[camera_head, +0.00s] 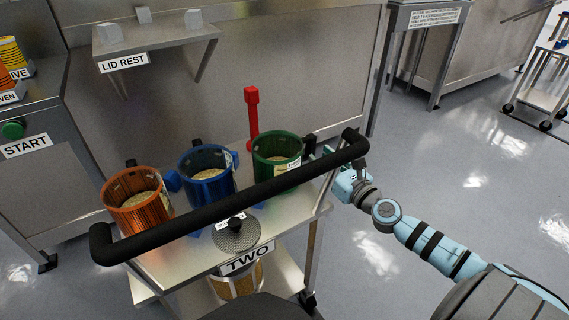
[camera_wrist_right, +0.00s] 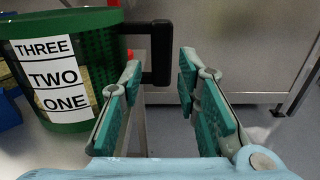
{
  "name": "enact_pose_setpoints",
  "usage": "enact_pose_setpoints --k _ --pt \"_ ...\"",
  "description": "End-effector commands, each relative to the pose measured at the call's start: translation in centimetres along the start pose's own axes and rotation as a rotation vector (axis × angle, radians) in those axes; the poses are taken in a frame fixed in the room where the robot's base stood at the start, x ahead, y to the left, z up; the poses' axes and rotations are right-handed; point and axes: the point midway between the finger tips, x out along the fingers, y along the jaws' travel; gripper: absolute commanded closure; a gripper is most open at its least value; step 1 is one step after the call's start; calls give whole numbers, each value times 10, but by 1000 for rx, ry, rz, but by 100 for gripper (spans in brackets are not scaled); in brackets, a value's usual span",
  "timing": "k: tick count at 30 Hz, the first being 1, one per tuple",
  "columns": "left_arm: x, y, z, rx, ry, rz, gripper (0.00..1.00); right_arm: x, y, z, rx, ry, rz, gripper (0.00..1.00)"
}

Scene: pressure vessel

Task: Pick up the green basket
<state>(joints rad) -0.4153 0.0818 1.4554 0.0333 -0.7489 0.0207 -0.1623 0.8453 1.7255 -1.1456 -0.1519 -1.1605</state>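The green basket (camera_head: 268,168) stands upright at the right end of the cart's top, with pale contents. It also shows at the left of the right wrist view (camera_wrist_right: 103,55), with a white label reading THREE, TWO, ONE. Its black handle (camera_wrist_right: 161,55) sticks out to the right. My right gripper (camera_head: 330,155) is beside the basket's handle side, partly hidden by the cart's black push bar. In the right wrist view the gripper (camera_wrist_right: 160,68) is open, with the handle ahead of the gap between its fingers. My left gripper is not in view.
A blue basket (camera_head: 207,187) and an orange basket (camera_head: 143,214) stand left of the green one. The black push bar (camera_head: 230,195) crosses in front of them. A red post (camera_head: 252,115) rises behind. The LID REST shelf (camera_head: 160,38) is at the back.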

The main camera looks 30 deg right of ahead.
Motion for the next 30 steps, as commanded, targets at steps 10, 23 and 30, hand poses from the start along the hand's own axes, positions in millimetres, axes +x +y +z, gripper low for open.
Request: enact_pose_setpoints --k 10,23,30 --pt "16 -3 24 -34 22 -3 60 46 -2 10 8 -4 1 70" --pt "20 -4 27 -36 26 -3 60 62 -2 5 2 2 3 88" --pt "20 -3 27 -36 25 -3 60 62 -2 5 1 2 2 100"
